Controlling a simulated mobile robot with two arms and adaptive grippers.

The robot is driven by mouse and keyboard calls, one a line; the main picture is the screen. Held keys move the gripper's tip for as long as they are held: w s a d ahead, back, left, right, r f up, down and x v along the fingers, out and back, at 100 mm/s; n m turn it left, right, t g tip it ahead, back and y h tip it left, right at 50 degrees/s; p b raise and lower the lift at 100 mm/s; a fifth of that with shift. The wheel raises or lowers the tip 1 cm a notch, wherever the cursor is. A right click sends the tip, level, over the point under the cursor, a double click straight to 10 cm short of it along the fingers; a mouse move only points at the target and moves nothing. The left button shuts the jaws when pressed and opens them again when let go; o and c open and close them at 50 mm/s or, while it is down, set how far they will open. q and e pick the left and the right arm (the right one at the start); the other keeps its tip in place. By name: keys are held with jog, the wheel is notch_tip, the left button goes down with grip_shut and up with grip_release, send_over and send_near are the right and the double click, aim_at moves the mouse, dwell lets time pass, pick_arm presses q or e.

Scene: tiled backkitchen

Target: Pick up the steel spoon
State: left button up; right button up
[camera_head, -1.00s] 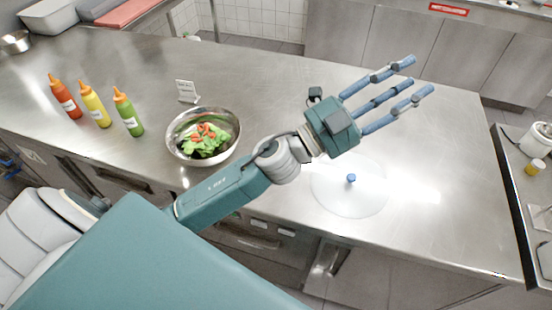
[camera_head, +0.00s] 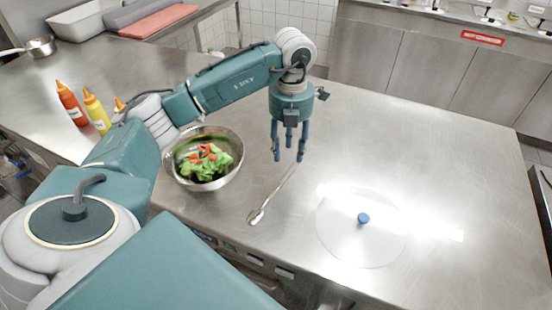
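The steel spoon (camera_head: 271,196) lies on the steel counter, its bowl toward the front edge and its handle slanting up and right. My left gripper (camera_head: 289,155) points down over the far end of the handle. Its three blue fingers are spread apart with nothing seen between them. The fingertips are close to the handle end, but I cannot tell whether they touch it. My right gripper is not in view.
A metal bowl of salad (camera_head: 232,172) stands left of the spoon. A clear round lid (camera_head: 345,240) with a blue knob lies to the right. Sauce bottles (camera_head: 70,103) stand at the left, one partly hidden by my arm. The counter right of the gripper is bare.

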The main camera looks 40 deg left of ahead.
aim_at(287, 169)
pick_arm(q)
notch_tip(287, 169, down, 3)
jog(key=shift+r, duration=0.1)
jog(key=shift+f+p, duration=0.3)
jog(key=shift+p, duration=0.3)
notch_tip(287, 169, down, 4)
jog(key=shift+r+p, duration=0.15)
jog(key=shift+p, duration=0.7)
jog(key=shift+a+f, duration=0.1)
jog(key=shift+f, duration=0.35)
jog(key=shift+f, duration=0.15)
grip_shut()
